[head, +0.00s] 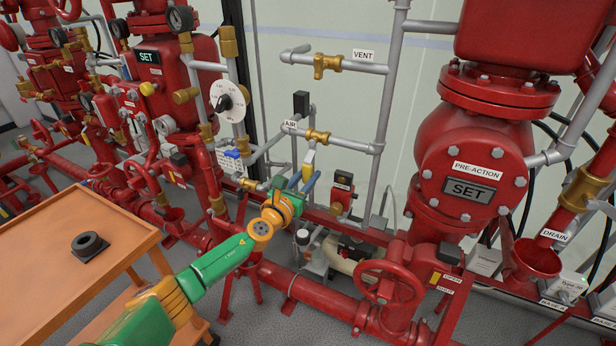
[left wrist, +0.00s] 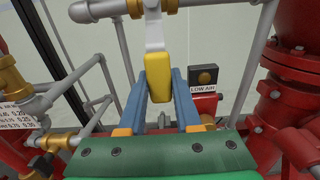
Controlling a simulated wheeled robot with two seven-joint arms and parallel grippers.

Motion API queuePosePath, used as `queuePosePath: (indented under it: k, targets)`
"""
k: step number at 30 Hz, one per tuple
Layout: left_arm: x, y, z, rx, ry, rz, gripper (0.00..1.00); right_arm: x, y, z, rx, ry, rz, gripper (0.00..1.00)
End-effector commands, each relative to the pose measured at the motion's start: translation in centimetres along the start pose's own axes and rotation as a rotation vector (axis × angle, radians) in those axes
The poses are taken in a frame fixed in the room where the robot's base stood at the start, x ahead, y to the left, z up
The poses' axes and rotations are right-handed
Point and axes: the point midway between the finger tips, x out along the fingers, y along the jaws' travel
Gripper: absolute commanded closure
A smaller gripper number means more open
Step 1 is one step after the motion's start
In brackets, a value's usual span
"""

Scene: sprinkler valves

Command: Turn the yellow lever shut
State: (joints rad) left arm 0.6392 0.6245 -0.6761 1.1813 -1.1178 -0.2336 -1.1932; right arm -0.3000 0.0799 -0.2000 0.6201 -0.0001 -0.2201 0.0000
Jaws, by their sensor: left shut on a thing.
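The yellow lever (head: 308,160) hangs down from a brass valve (head: 317,136) on the grey pipe labelled AIR. In the left wrist view the yellow lever (left wrist: 158,76) has a pale metal stem, and the lever points down, crosswise to the pipe. My left gripper (head: 302,177) reaches up to it from below. Its two blue fingers stand on either side of the lever's lower part, and the left gripper (left wrist: 158,92) is shut on it. The lever's lowest end lies between the fingers. My right gripper is not in view.
A LOW AIR box (left wrist: 204,78) is close right of the fingers. A second brass valve (head: 325,66) sits above on the VENT pipe. Red pipework with a handwheel (head: 390,285) is at lower right. An orange-topped table (head: 60,240) stands at left.

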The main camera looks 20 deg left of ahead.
Motion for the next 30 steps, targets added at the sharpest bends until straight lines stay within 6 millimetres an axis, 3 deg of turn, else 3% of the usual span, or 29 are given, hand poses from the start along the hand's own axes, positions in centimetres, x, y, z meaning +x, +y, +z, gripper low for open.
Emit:
queuePosePath:
  k: [1, 2, 5, 16, 25, 30]
  targets:
    - [-0.1, 0.0, -0.4, 0.005, 0.007, -0.002, 1.0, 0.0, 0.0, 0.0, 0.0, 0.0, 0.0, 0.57]
    - [-0.1, 0.0, -0.4, 0.005, 0.007, -0.002, 0.65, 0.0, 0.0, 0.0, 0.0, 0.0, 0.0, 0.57]
    - [-0.1, 0.0, -0.3, 0.004, 0.006, -0.001, 0.38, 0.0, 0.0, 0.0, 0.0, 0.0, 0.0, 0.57]
    - [-0.6, 0.1, 0.0, 0.002, 0.003, 0.001, 0.38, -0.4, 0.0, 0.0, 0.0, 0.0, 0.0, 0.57]
    - [-5.6, 0.1, -0.2, 0.003, 0.006, -0.001, 0.38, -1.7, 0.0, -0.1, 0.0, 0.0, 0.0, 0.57]
    - [-7.1, 0.1, -0.2, 0.002, 0.004, 0.0, 0.38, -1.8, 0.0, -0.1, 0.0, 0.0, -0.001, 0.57]
